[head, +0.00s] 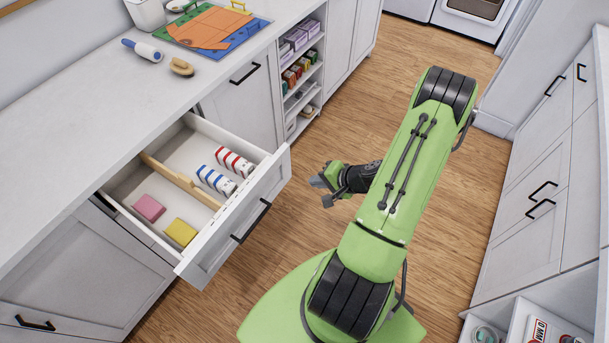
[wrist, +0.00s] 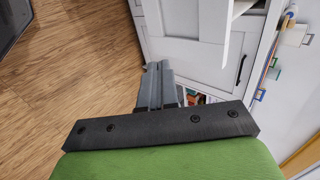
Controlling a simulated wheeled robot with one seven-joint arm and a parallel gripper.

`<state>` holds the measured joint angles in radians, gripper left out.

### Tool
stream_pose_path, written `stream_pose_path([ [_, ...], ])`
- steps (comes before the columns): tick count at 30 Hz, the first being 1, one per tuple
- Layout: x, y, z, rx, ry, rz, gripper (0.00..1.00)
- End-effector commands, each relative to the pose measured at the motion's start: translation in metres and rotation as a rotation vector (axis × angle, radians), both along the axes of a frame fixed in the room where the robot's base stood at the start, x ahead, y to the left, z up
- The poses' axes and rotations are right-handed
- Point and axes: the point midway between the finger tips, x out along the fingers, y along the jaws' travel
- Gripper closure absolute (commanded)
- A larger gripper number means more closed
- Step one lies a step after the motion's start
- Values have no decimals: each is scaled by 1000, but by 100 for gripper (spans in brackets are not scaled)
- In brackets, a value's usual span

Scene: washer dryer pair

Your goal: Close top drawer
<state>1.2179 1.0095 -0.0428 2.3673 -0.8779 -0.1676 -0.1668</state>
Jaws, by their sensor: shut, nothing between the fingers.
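The top drawer (head: 237,218) is pulled out from the white counter on the left in the head view. Its front has a black bar handle (head: 251,220). Inside are a wooden divider (head: 180,180), a pink sponge (head: 149,207), a yellow sponge (head: 180,232), and small red-striped and blue-striped boxes (head: 234,162). My gripper (head: 319,190) is shut and empty, to the right of the drawer front and apart from it. In the wrist view my gripper (wrist: 158,68) points toward the white cabinet fronts; part of a white panel edge shows at the top.
An open shelf (head: 299,75) stands beyond the drawer. Wood floor (head: 425,230) is clear between it and the right-hand cabinets (head: 545,185).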

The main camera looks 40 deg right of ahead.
Motion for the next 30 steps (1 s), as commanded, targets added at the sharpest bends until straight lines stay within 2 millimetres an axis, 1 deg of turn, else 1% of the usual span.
stream_pose_path([
  [3,18,8,-20,1,2,8,100],
  [11,58,21,-58,1,1,9,100],
  [15,82,28,-56,-3,0,9,100],
  [18,92,31,-56,-1,1,7,100],
  [21,95,32,-57,0,2,5,100],
  [30,96,32,-57,1,2,4,100],
])
